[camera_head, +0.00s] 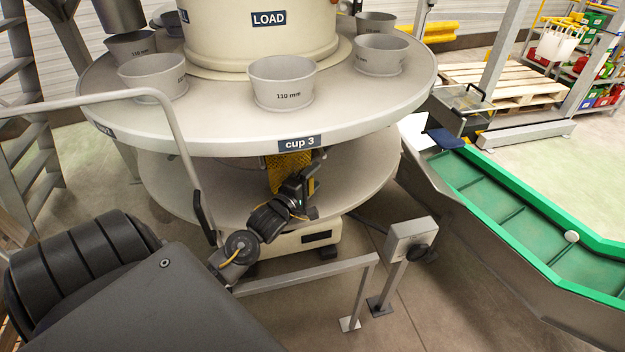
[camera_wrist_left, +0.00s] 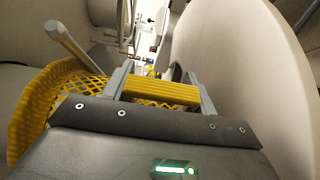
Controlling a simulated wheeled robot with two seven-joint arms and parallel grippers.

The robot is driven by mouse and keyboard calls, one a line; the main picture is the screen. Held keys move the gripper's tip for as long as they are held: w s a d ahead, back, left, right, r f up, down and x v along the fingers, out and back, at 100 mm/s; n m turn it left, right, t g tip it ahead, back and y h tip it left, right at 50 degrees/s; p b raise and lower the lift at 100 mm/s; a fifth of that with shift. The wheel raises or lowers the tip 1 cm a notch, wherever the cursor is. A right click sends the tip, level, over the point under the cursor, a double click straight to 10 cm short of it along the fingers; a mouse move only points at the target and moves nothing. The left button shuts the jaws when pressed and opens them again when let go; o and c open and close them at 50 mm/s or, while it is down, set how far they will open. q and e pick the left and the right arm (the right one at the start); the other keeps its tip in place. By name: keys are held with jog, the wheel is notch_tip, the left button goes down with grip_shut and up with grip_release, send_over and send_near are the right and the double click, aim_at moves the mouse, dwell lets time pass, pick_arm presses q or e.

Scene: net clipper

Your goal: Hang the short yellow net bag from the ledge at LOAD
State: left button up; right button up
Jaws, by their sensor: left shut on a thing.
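The yellow net bag (camera_head: 277,172) shows partly below the upper disc's rim, under the "cup 3" label (camera_head: 299,143). The rim hides its top. My left gripper (camera_head: 303,186) is beside it, between the upper disc and the lower disc. In the left wrist view, my left gripper (camera_wrist_left: 162,92) is shut on a yellow strip of the net bag (camera_wrist_left: 48,98), and the mesh spreads out to the left. The LOAD label (camera_head: 269,19) is on the central drum. I cannot make out a ledge there. My right gripper is not in view.
Several grey cups, one marked 110 mm (camera_head: 281,83), stand on the upper disc (camera_head: 215,125). The lower disc (camera_head: 180,185) is close below my left gripper. A bent grey rail (camera_head: 172,122) rises left of my arm. A green conveyor (camera_head: 530,225) runs at the right.

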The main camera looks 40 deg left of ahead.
pick_arm(q)
jog(key=shift+f, duration=0.15)
jog(key=o, duration=1.2)
jog(key=shift+c, duration=0.2)
jog(key=s+d+b, duration=0.1)
jog(key=s+b, duration=0.1)
jog(key=s, duration=0.8)
jog(key=shift+s, duration=0.35)
jog(key=shift+f, duration=0.1)
